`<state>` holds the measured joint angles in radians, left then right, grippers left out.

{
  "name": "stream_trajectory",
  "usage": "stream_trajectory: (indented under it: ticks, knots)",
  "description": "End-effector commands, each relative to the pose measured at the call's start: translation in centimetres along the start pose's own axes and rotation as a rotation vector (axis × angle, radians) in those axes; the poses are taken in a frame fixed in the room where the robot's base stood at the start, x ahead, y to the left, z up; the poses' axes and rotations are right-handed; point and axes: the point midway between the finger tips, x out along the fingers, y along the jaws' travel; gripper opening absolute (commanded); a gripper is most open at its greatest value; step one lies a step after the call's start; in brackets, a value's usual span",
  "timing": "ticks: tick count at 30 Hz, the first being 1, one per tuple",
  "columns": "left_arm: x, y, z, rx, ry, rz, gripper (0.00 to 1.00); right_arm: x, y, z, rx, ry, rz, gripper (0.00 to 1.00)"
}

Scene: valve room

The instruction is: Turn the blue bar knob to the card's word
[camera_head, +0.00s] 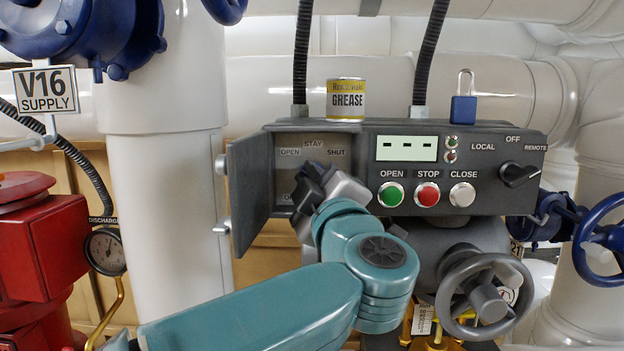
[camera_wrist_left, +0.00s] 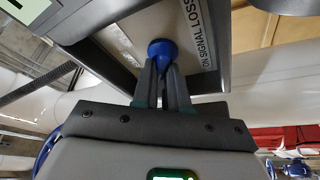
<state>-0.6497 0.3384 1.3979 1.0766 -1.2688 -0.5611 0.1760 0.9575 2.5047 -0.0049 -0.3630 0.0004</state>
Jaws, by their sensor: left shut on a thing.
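The blue bar knob (camera_wrist_left: 160,48) shows in the left wrist view, end on, in an open-fronted recess. My left gripper (camera_wrist_left: 167,72) is shut on it, one finger on each side. In the head view my left gripper (camera_head: 318,184) and wrist cover the knob, so its direction cannot be read. The wrist view shows the words ON SIGNAL LOSS on the plate (camera_wrist_left: 192,35). I cannot make out a card with a word. My right gripper is not in view.
The recess door (camera_head: 250,190) stands open at the left of the grey control box (camera_head: 455,200). The box has push buttons, a black selector (camera_head: 519,175) and a blue padlock (camera_head: 463,108) on top. A grease can (camera_head: 346,99) stands there too. A handwheel (camera_head: 485,290) sits below.

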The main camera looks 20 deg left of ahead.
Motion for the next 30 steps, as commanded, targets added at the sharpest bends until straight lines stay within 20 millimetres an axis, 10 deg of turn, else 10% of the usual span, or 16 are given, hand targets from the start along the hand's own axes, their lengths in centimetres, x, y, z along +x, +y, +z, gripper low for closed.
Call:
stream_trajectory:
  ticks: [23,25,30]
  knots:
    - [0.00,0.01,-0.04,-0.085,0.001,-0.035,0.00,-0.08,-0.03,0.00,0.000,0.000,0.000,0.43]
    - [0.00,0.01,-0.04,-0.085,0.001,-0.035,0.36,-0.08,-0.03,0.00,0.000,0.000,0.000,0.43]
    - [0.00,0.00,-0.03,-0.085,0.000,-0.035,0.39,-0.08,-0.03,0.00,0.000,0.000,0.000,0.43]
